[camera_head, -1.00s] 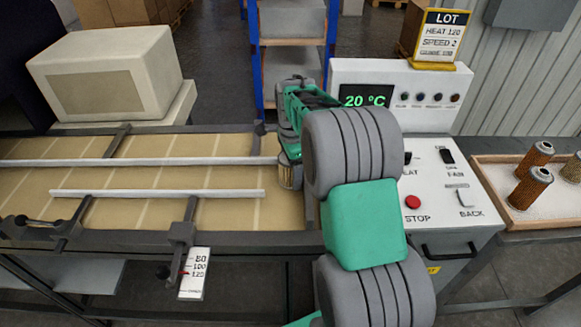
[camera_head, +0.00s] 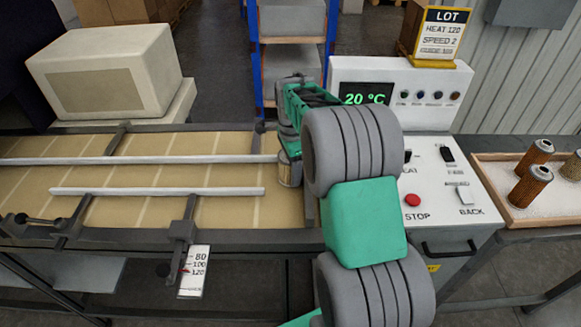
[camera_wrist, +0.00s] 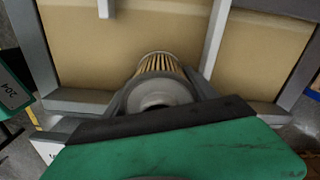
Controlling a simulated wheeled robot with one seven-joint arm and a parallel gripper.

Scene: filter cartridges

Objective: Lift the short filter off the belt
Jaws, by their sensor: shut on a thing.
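The short filter (camera_head: 290,172), a pleated tan cartridge with a grey end cap, is upright at the right end of the belt (camera_head: 215,212). In the wrist view the filter (camera_wrist: 158,75) sits between the two fingers of my gripper (camera_wrist: 160,97), its cap toward the camera. My gripper (camera_head: 288,153) is shut on it from above. In the head view my arm hides part of the gripper. I cannot tell whether the filter's base touches the belt.
Two white guide rails (camera_head: 160,191) run along the belt. The control panel (camera_head: 440,185) with a red stop button stands to the right. Beyond it a wooden tray (camera_head: 508,215) holds several filters. A beige box-like machine (camera_head: 110,75) stands behind the belt.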

